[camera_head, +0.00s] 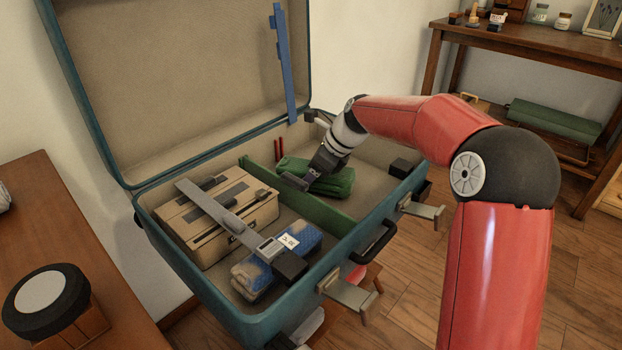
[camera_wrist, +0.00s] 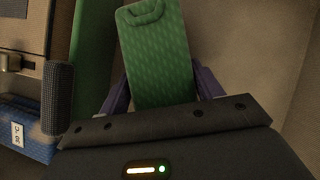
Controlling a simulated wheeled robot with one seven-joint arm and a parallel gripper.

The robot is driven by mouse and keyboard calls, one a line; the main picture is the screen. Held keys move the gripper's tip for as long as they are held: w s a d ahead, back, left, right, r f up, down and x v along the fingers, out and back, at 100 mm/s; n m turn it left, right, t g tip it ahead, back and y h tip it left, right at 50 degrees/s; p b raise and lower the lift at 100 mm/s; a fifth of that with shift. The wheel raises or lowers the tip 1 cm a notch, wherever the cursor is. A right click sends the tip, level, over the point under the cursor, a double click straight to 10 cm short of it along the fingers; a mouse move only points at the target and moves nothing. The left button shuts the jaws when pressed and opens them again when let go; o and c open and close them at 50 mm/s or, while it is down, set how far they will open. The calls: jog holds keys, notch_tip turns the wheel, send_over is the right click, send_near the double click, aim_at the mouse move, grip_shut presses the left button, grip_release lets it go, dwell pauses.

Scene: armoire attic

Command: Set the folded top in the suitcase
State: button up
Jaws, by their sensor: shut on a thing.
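The folded top (camera_head: 318,177) is a green folded bundle in the right compartment of the open teal suitcase (camera_head: 225,312). My gripper (camera_head: 296,181) reaches down over the divider's far side and is shut on the top. In the wrist view the green ribbed top (camera_wrist: 158,60) lies between the two purple fingers (camera_wrist: 160,95). The fingertips are partly hidden by the dark gripper body. The top appears low in the compartment; I cannot tell whether it rests on the suitcase floor.
A green divider (camera_head: 312,204) splits the suitcase. Two red sticks (camera_head: 278,150) stand near the back wall. The raised lid (camera_head: 180,80) stands behind.

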jog(key=shift+f, duration=0.5)
jog(key=o, duration=1.1)
jog(key=shift+c, duration=0.2)
jog(key=p+v, duration=0.2)
jog(key=v, duration=1)
jog(key=shift+r, duration=0.15)
